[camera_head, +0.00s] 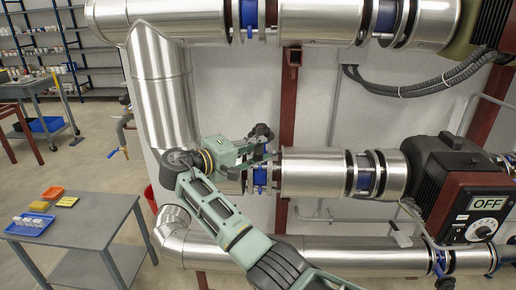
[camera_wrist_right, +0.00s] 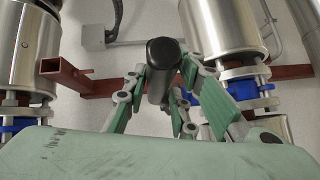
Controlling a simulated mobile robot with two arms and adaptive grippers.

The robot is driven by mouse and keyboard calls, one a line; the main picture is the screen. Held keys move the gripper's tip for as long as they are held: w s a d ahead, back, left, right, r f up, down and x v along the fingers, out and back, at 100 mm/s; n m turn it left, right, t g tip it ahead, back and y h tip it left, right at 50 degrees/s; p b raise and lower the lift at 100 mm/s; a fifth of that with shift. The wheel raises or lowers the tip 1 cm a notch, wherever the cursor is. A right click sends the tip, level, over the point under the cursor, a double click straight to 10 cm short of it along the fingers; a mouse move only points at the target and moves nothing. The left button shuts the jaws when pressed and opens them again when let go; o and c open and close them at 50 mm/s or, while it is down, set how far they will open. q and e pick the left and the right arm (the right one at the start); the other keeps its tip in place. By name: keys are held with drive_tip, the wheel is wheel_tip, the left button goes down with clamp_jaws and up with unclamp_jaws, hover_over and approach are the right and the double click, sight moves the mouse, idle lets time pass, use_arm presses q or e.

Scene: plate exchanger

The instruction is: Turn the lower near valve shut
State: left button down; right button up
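My right gripper (camera_head: 262,150) is at the middle pipe, beside the blue-banded flange near its left end. In the right wrist view a black round-ended handle (camera_wrist_right: 163,62) stands between the two green fingers of this gripper (camera_wrist_right: 163,95). The fingers flank the handle closely; I cannot tell whether they touch it. In the head view my gripper hides most of the valve there, and a dark knob-like end (camera_head: 262,131) shows just above the fingers. My left gripper is not in view.
Steel pipes run above and below. A grey table (camera_head: 95,240) with small trays stands at lower left. A red-brown post (camera_head: 288,100) stands behind the pipes.

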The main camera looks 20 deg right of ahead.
drive_tip(key=shift+o, duration=1.2)
drive_tip(key=shift+s+d, duration=0.1)
drive_tip(key=v, duration=1.2)
